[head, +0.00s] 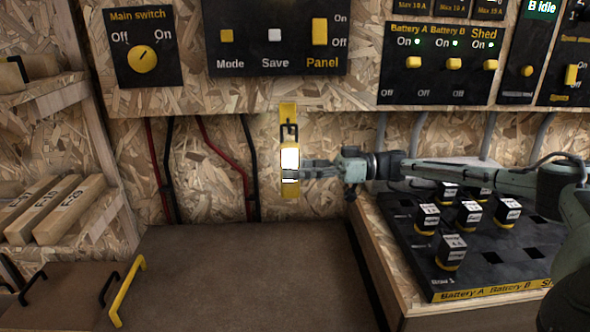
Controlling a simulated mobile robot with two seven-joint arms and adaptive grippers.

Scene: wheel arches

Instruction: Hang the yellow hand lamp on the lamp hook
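The yellow hand lamp (290,188) is upright, with a bright white lit face and a black loop on top. My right gripper (300,171) comes in from the right and is shut on the lamp at its lower half. The yellow lamp hook (287,110) is on the wooden wall just above the lamp. The black loop overlaps the lower part of the hook in the head view. I cannot tell whether the loop is on the hook or just in front of it. My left gripper is not in view.
Dark switch panels (277,37) are on the wall above. Red and black cables run down the wall at left. A black board (500,262) with several small blocks lies below my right arm. The brown worktop (240,270) is clear. Shelves (55,180) stand at left.

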